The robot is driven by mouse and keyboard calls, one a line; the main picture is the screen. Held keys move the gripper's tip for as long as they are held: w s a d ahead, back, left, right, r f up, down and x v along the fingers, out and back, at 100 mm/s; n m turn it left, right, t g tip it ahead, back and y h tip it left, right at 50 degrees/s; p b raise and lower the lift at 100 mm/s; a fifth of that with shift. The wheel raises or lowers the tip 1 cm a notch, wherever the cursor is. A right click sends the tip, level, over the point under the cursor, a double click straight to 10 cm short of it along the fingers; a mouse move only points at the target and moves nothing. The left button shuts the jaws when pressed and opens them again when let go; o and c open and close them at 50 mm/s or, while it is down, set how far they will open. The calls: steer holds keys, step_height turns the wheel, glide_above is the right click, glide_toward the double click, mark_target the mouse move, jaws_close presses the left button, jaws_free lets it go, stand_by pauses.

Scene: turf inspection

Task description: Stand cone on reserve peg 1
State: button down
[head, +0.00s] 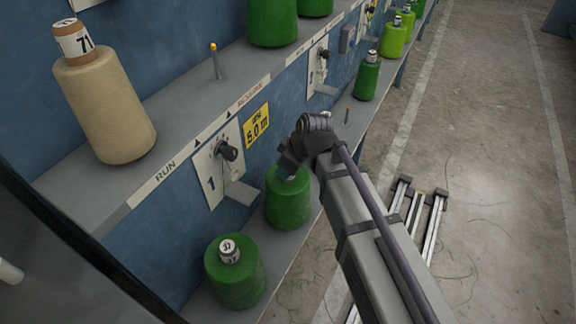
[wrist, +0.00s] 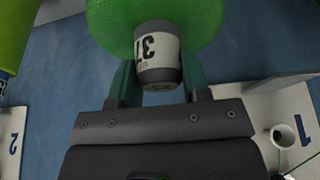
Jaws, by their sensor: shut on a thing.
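My gripper (head: 293,172) is shut on the top of a green cone (head: 288,203) in front of the lower shelf's back panel. In the wrist view the fingers (wrist: 158,88) grip the tube of this green cone (wrist: 110,22), whose white label shows part of a number. I cannot tell whether its base touches the lower shelf. On the upper shelf, a bare peg with an orange tip (head: 215,65) stands behind the RESERVE lettering, to the right of a beige cone (head: 105,110) labelled 71 above RUN. The gripper hides the held cone's tip in the head view.
Another green cone (head: 235,272) stands on the lower shelf, nearer. A small bare peg (head: 347,115) and a green cone (head: 367,80) are farther along. The upper shelf edge (head: 190,137) and plate 1 (head: 218,165) lie beside the held cone. Floor rails (head: 432,225) lie at right.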

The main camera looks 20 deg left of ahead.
steer(key=shift+f, duration=0.1)
steer(key=c, duration=0.6)
jaws_free()
steer(key=p+v, duration=1.1)
steer(key=v, duration=0.1)
steer(key=shift+d, duration=0.1)
steer(key=s+d+m+g+h, duration=0.1)
steer(key=s+d+m+h, duration=0.15)
steer(key=d+m, duration=0.85)
steer(key=s+d+m+h, duration=0.2)
steer(key=s+d+m, duration=0.15)
steer(key=d, duration=1.35)
steer(key=shift+m, duration=0.35)
step_height(320, 180, up, 17)
steer(key=p, duration=1.8)
steer(key=shift+w+a+f, duration=0.1)
